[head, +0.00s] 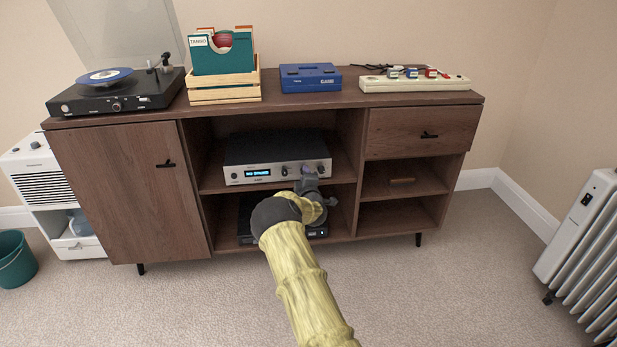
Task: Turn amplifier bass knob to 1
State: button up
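The amplifier (275,150) is a silver-fronted unit with a black top on the middle shelf of the brown cabinet. Its front has a lit blue display (258,173) at left and several dark knobs at right, one of them left of my gripper (285,170) and one at the right end (321,168). The knob labels are too small to read, so I cannot tell which is bass. My gripper (307,176) is at the amplifier's right front, over or just before the knob area. My wrist hides its fingers, and contact with a knob cannot be seen.
Another black device (246,229) sits on the shelf below, partly behind my arm. Carpet in front is clear; a radiator (590,240) stands right.

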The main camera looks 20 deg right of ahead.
jog(key=shift+o, duration=0.8)
jog(key=shift+s, duration=0.1)
jog(key=p+v, duration=0.6)
jog(key=v, duration=1.1)
jog(key=shift+s, duration=0.1)
